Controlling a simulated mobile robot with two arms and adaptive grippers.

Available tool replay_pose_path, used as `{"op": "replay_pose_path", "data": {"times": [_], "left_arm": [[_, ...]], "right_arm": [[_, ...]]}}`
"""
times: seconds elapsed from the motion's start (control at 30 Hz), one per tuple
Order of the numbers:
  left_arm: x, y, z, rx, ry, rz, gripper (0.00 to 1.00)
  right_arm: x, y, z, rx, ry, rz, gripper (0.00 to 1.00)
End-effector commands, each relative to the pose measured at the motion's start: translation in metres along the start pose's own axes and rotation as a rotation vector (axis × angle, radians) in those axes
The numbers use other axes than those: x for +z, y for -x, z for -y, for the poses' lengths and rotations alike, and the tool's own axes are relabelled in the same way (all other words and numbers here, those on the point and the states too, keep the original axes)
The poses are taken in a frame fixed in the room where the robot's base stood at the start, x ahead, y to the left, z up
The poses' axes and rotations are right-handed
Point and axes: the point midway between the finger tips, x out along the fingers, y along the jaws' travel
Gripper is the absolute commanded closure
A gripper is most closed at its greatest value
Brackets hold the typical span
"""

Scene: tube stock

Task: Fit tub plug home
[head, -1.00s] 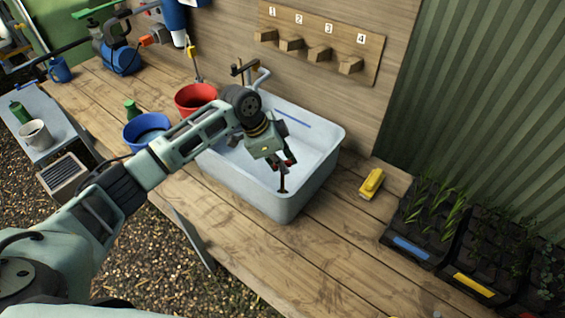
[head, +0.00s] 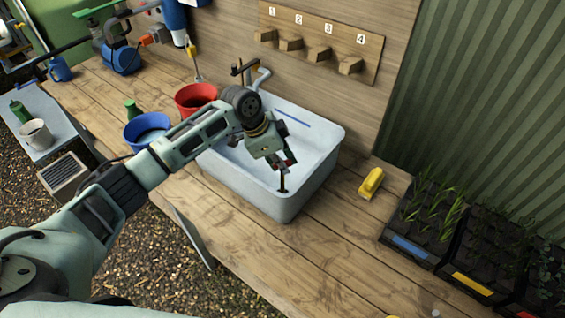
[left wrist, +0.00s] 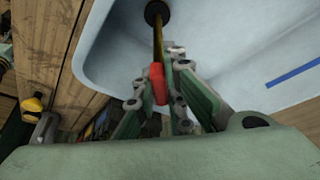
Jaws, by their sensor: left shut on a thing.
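The tub (head: 325,135) is a pale blue-white basin on the bench, with a blue line inside. My left gripper (head: 286,163) is over the tub's near right part and points down into it. In the left wrist view my left gripper (left wrist: 163,85) is shut on the red grip (left wrist: 157,82) of a brown rod. The rod ends in a round black plug (left wrist: 157,13), beyond the fingers and against the pale tub. The plug (head: 282,190) shows small and dark in the head view. I cannot tell whether it is seated; no drain hole shows. My right gripper is not in view.
A tap (head: 260,76) stands at the tub's back. A red bucket (head: 194,96) and a blue bucket (head: 147,131) stand to its left. A yellow object (head: 371,184) lies right of the tub, before black plant trays (head: 418,243). The front bench planks are clear.

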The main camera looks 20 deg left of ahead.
Motion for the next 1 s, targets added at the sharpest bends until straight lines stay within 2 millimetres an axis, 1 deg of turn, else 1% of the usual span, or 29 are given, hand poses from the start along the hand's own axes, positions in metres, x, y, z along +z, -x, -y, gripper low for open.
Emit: {"op": "replay_pose_path", "data": {"times": [0.37, 0.77, 1.0], "left_arm": [[-0.0003, 0.0001, 0.0002, 0.0, 0.0, -0.001, 1.0], [0.002, -0.0059, 0.0004, -0.001, 0.001, -0.001, 1.0], [0.002, -0.0055, 0.0004, -0.001, 0.001, -0.001, 1.0]], "right_arm": [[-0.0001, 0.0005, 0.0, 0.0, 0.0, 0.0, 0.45], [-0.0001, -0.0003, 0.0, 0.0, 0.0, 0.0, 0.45], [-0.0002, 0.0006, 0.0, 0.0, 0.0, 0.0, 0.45]]}}
